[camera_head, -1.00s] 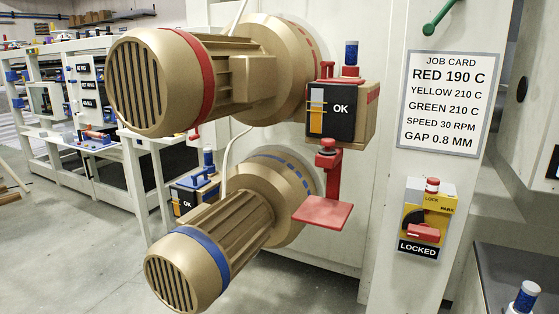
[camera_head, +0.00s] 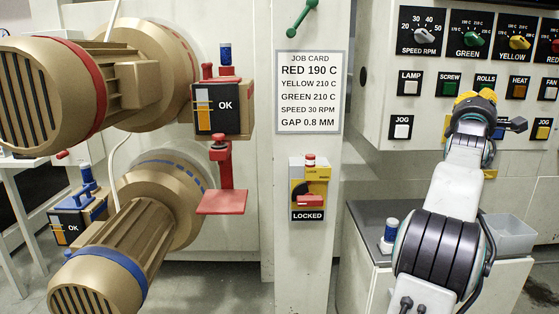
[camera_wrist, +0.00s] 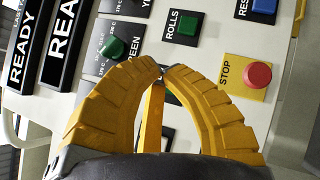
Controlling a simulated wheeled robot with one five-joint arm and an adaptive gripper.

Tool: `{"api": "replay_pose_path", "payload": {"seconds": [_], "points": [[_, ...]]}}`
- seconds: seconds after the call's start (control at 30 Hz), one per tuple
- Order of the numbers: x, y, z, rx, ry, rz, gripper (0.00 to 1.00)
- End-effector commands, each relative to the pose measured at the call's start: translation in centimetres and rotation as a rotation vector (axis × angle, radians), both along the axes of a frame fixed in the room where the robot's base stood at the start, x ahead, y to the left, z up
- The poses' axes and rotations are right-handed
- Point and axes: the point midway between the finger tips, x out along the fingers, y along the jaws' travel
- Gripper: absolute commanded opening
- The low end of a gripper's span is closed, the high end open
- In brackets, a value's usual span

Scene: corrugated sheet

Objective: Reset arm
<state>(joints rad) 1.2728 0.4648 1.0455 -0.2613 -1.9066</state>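My gripper (camera_head: 476,98) is at the end of my arm, raised in front of the control panel (camera_head: 385,115) at the right of the head view. In the wrist view, the yellow fingers of my gripper (camera_wrist: 163,70) curve inward and their tips come together, with nothing visible held at the tips. A yellow strip shows in the gap behind them. The panel's green knob (camera_wrist: 112,47), green ROLLS button (camera_wrist: 188,26) and red STOP button (camera_wrist: 258,75) lie beyond the fingers. In the head view my gripper hides part of the panel's lower row.
Two bronze motors (camera_head: 130,85) jut out at left, beside a red shelf bracket (camera_head: 222,202). A lock switch marked LOCKED (camera_head: 308,188) is on the post.

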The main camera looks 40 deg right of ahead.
Motion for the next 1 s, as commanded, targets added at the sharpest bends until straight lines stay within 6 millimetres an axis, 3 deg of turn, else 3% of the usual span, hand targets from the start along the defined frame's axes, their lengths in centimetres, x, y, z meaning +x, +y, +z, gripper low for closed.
{"api": "replay_pose_path", "payload": {"seconds": [0.27, 0.47, 0.57, 0.73, 0.87, 1.0], "points": [[5.5, 3.7, 0.6, 0.150, -0.088, 0.134, 0.00], [11.1, 8.9, 0.1, 0.346, -0.178, 0.268, 0.00], [14.5, 13.4, -0.3, 0.499, -0.233, 0.351, 0.00], [19.0, 23.7, -2.1, 0.827, -0.319, 0.464, 0.00], [20.2, 32.2, -3.9, 1.084, -0.358, 0.495, 0.00], [19.1, 41.3, -5.9, 1.351, -0.370, 0.469, 0.00]]}}
